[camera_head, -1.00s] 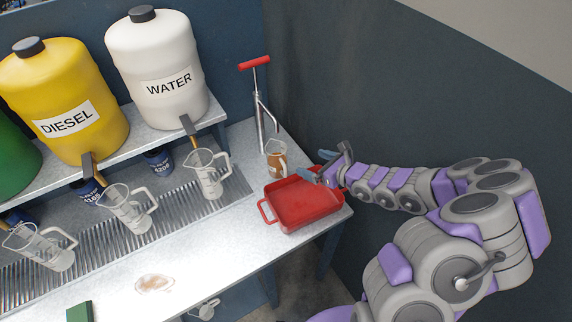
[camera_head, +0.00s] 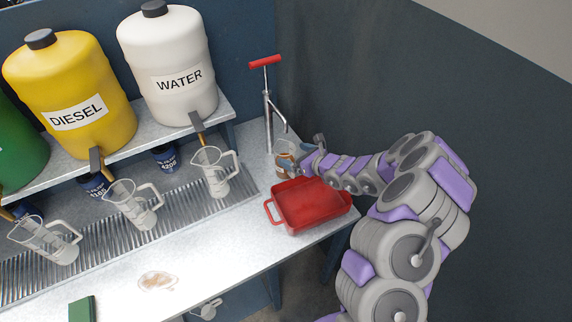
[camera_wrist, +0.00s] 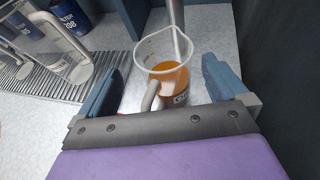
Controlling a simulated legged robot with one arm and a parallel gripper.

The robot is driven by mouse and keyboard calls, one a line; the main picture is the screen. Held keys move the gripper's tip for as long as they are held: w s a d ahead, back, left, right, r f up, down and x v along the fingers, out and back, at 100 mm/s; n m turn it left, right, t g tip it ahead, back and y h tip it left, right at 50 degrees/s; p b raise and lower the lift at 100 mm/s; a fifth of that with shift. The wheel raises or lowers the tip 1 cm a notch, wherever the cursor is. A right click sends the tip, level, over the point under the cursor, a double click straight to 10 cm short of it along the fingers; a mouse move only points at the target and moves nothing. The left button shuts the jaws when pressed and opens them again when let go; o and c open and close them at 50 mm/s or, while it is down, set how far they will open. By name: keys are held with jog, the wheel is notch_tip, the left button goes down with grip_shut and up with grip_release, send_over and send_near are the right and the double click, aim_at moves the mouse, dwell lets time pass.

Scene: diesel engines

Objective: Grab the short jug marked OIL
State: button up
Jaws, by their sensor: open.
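In the head view the jug (camera_head: 284,160) is partly covered by my gripper (camera_head: 310,152). In the wrist view my gripper (camera_wrist: 170,88) is open, with one blue finger to each side of the jug. The jug's handle points toward the palm. I cannot tell whether a finger touches the jug.
A red tray (camera_head: 285,226) lies just in front of the jug. A hand pump with a red handle (camera_head: 265,61) stands behind it. Clear jugs, such as one (camera_head: 215,175) under the WATER tank (camera_head: 165,55), stand on the grate (camera_head: 180,205). A dark wall (camera_head: 350,80) is close on the right.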

aim_at(292, 153)
jog(key=x, duration=0.4)
jog(key=shift+w+d+f, duration=0.15)
jog(key=shift+w+f, duration=0.05)
jog(key=shift+f, duration=0.1)
jog(key=shift+w+a, duration=0.35)
jog(key=shift+a, duration=0.05)
jog(key=c, duration=1.6)
jog(key=shift+c, duration=0.3)
jog(key=shift+r, duration=0.15)
